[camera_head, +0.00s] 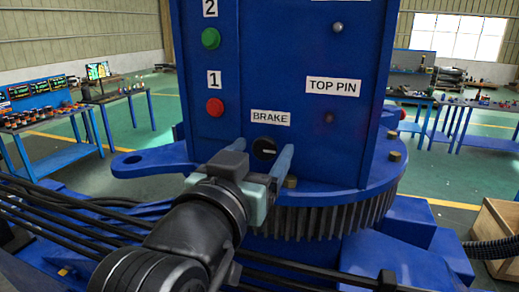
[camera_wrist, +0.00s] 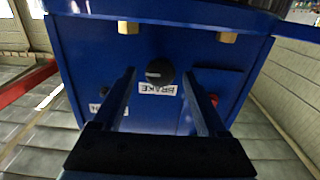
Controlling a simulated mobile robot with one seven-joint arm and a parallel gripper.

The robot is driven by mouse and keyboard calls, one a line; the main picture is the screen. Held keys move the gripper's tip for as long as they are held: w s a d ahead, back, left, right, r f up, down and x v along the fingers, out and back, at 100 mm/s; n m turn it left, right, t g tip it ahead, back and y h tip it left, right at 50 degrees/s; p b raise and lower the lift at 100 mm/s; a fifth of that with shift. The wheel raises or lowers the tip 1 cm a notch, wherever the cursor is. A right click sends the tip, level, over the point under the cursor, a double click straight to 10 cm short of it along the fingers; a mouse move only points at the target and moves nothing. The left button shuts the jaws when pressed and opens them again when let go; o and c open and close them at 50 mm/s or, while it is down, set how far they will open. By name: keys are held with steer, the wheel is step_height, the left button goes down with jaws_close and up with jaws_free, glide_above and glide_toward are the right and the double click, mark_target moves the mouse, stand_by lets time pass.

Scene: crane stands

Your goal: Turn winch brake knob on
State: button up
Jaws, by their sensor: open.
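The brake knob (camera_head: 265,149) is a round black knob with a light pointer mark that looks roughly horizontal. It sits low on the blue panel (camera_head: 266,55), under a white BRAKE label (camera_head: 270,117). My gripper (camera_head: 264,146) is open, with its fingers pointing at the panel on either side of the knob. In the wrist view, the knob (camera_wrist: 160,71) shows between the two fingers (camera_wrist: 159,75), with a gap on both sides. The label (camera_wrist: 158,89) appears upside down there. Whether the fingertips reach the knob's depth is hard to tell.
A red button (camera_head: 215,107) and a green button (camera_head: 211,39) are left of the knob. A TOP PIN label (camera_head: 333,86) with a dark lamp (camera_head: 329,118) is at right. A blue flange with bolts (camera_head: 394,157) and a toothed ring (camera_head: 330,220) lie below.

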jaws_close()
steer(key=shift+m+b, duration=0.3)
steer(key=m+b, duration=0.2)
steer(key=shift+f+m+b, duration=0.2)
steer(key=shift+m+b, duration=0.1)
steer(key=m+b, duration=0.4)
steer(key=m, duration=0.1)
steer(key=shift+s+d, duration=0.1)
steer(key=m+b, duration=0.4)
steer(key=m, duration=0.1)
steer(key=shift+f+m, duration=0.1)
steer(key=shift+m, duration=0.3)
steer(key=shift+d+m+b, duration=0.1)
steer(key=shift+m+b, duration=1.2)
steer(key=shift+m, duration=0.6)
